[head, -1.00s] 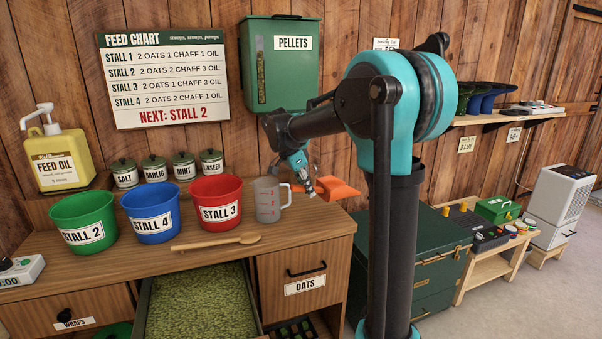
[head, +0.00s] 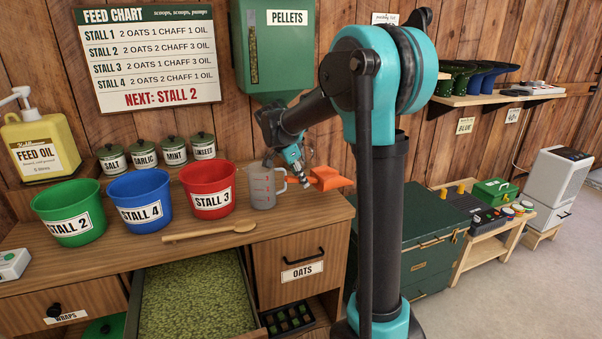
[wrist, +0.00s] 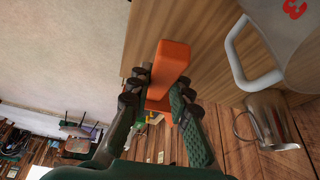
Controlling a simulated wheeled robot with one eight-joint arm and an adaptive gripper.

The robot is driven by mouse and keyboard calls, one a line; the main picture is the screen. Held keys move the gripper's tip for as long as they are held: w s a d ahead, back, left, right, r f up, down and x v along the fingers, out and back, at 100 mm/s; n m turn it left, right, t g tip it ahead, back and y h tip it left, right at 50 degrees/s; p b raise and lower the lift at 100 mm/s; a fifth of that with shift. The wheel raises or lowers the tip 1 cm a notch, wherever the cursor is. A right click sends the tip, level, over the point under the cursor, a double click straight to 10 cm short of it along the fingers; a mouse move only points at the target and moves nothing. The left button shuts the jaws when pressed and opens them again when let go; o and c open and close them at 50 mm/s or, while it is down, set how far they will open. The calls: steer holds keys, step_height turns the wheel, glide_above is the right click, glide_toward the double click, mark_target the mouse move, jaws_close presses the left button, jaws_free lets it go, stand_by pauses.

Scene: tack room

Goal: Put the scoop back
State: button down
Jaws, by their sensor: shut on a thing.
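The orange scoop (head: 328,178) is at the back right corner of the wooden counter, right of the clear jug. My gripper (head: 304,178) is at its left end. In the wrist view my gripper (wrist: 160,100) has its two dark fingers shut on the orange scoop (wrist: 172,64), which sticks out between them. The wooden counter top shows behind it. I cannot tell whether the scoop touches the counter.
The clear jug (head: 265,188) stands close to my gripper; a metal mug (wrist: 272,120) shows in the wrist view. A wooden spoon (head: 212,232) lies in front of the red bucket (head: 208,188). A drawer of green feed (head: 190,310) stands open. A green chest (head: 410,255) is right of the counter.

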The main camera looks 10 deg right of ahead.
mark_target(291, 177)
steer(key=shift+f, duration=3.45)
steer(key=c, duration=1.3)
jaws_free()
steer(key=shift+r, duration=0.1)
steer(key=v, duration=1.2)
